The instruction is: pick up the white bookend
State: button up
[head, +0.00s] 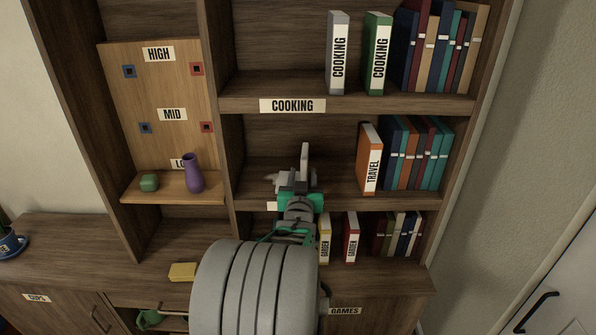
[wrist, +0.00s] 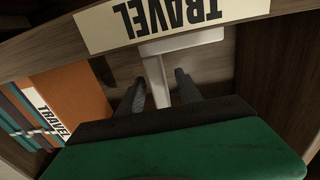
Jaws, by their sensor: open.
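The white bookend (head: 305,155) stands on the middle shelf, left of the orange TRAVEL book, partly hidden behind my gripper (head: 300,181) in the head view. In the wrist view the bookend (wrist: 183,41) shows a wide pale part under the TRAVEL label and a narrow upright strip. My gripper (wrist: 161,92) is open, with its two dark fingers on either side of that strip. I cannot tell whether either finger touches it.
The orange TRAVEL book (head: 370,160) and a row of books (head: 413,155) stand to the right. The COOKING shelf board (head: 350,103) is above. A purple vase (head: 194,174) and a green object (head: 149,182) sit on the left ledge.

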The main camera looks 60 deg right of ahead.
jog(key=p+x, duration=0.1)
jog(key=x, duration=0.2)
jog(key=shift+w+d, duration=0.1)
jog(key=shift+d, duration=0.25)
jog(key=shift+c, duration=0.4)
grip_shut()
jog(key=shift+r, duration=0.15)
dwell(0.5)
